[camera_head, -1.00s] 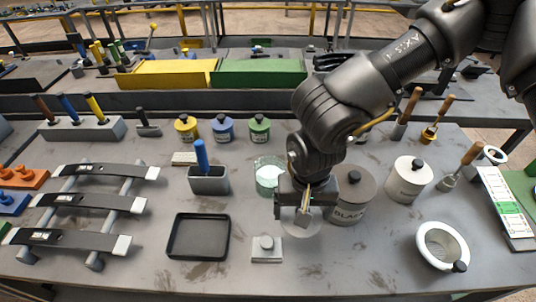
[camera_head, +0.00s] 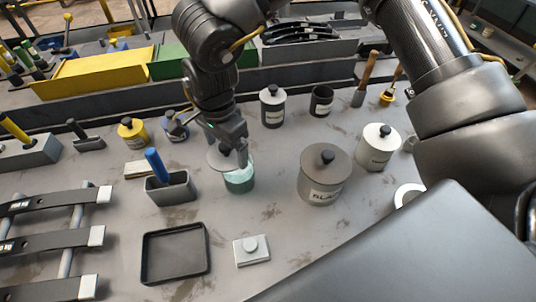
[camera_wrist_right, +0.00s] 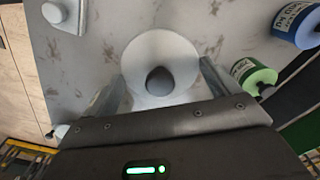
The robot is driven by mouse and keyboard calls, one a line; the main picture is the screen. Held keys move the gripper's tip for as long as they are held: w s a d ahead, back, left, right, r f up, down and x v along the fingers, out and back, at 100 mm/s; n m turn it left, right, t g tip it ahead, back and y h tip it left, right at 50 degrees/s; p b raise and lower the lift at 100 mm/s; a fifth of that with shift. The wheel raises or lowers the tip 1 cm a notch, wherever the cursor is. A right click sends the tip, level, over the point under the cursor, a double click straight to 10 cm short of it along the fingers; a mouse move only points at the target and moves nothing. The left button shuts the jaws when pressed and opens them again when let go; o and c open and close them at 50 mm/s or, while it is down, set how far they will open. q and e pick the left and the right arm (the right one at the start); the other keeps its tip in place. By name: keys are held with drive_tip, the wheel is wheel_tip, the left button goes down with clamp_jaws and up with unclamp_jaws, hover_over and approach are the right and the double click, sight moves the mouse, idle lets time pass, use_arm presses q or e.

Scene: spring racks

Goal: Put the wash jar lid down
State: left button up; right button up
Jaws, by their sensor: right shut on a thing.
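The wash jar (camera_head: 240,183) is a clear glass with teal liquid, standing mid-table in the head view. My right gripper (camera_head: 238,155) is above it, pointing down and shut on the knob of the wash jar lid (camera_head: 216,160). The lid is a pale grey disc that overlaps the jar's top edge in the picture; I cannot tell whether it touches the rim. In the right wrist view the lid (camera_wrist_right: 160,50), with its dark knob, lies between the fingers of the right gripper (camera_wrist_right: 158,88) and hides what is beneath. My left gripper is out of view.
A lidded dark jar (camera_head: 322,178) stands right of the wash jar, with a white jar (camera_head: 377,150) beyond. A grey holder (camera_head: 171,190) with a blue handle is to the left. A black tray (camera_head: 176,252) and small block (camera_head: 251,250) lie in front. The green jar (camera_wrist_right: 252,76) is close by.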

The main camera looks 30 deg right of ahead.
drive_tip(key=w+d+r+m+b, duration=0.1)
drive_tip(key=w+d+m, duration=0.3)
drive_tip(key=m, duration=0.5)
drive_tip(key=w+d+r+m, duration=0.1)
drive_tip(key=d+m, duration=0.5)
drive_tip(key=m, duration=0.3)
drive_tip(key=d+f+m+b, duration=0.1)
drive_tip(key=f+m+b, duration=0.1)
drive_tip(key=f, duration=0.1)
drive_tip(key=d+f+m+b, duration=0.1)
drive_tip(key=d+f+m, duration=0.1)
drive_tip(key=f+m, duration=0.1)
drive_tip(key=w+d+f+m+b, duration=0.1)
drive_tip(key=f+m+b, duration=0.1)
drive_tip(key=f, duration=0.3)
drive_tip(key=shift+d+f+b, duration=0.15)
drive_tip(key=shift+d+b, duration=0.05)
drive_tip(key=shift+b, duration=0.15)
drive_tip(key=shift+s+f, duration=0.15)
drive_tip(key=shift+f, duration=0.05)
wheel_tip(320, 180, down, 4)
drive_tip(key=shift+r, duration=0.1)
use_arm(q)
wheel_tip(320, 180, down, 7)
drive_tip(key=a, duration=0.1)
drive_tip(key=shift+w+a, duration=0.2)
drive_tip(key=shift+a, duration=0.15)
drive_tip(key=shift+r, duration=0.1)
